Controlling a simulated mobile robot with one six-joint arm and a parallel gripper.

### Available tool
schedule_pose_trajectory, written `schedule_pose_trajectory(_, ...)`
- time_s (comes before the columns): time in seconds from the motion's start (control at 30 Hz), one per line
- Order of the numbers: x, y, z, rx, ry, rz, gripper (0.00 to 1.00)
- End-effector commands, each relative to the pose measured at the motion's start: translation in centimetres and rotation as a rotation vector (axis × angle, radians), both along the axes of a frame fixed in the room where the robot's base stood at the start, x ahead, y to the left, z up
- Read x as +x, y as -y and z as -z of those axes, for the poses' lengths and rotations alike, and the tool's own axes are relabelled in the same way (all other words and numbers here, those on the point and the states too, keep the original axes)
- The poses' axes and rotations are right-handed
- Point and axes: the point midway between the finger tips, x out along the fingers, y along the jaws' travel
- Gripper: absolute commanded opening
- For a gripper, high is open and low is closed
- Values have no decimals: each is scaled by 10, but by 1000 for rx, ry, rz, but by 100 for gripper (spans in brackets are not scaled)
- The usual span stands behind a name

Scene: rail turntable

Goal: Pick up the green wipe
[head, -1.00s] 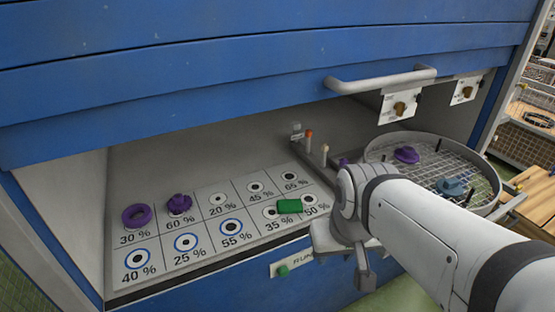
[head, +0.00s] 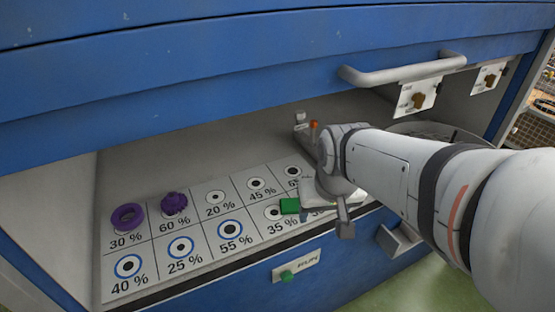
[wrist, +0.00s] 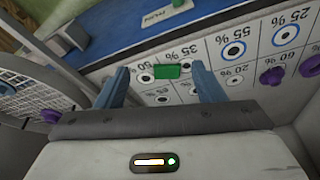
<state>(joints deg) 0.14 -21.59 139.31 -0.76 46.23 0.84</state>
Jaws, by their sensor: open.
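The green wipe (head: 290,206) is a small green block lying on the white percentage board (head: 215,262), near the 35 % mark. My gripper (head: 318,198) is beside it on the right and hides part of its right side in the head view. In the wrist view the wipe (wrist: 167,71) shows between the two blue fingers of my open gripper (wrist: 160,69). The fingers stand apart on either side of it in the picture. Whether they are down at its height I cannot tell.
A purple ring (head: 128,217) sits at 30 % and a purple knobbed piece (head: 174,203) at 60 %. The blue sash with its grey handle (head: 400,74) hangs above. A round mesh basket (wrist: 35,75) lies left in the wrist view. A green button (head: 287,276) is on the front.

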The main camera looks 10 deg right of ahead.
Motion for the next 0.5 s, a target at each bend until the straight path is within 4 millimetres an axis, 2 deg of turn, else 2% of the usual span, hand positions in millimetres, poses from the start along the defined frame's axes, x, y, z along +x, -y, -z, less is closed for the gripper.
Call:
schedule_pose_trajectory(0.03,21,1,18,-2,0,7,67)
schedule_pose_trajectory(0.3,134,2,91,-5,63,46,89)
schedule_pose_trajectory(0.43,172,0,123,-1,87,55,99)
schedule_pose_trajectory(0.5,186,0,136,0,97,58,100)
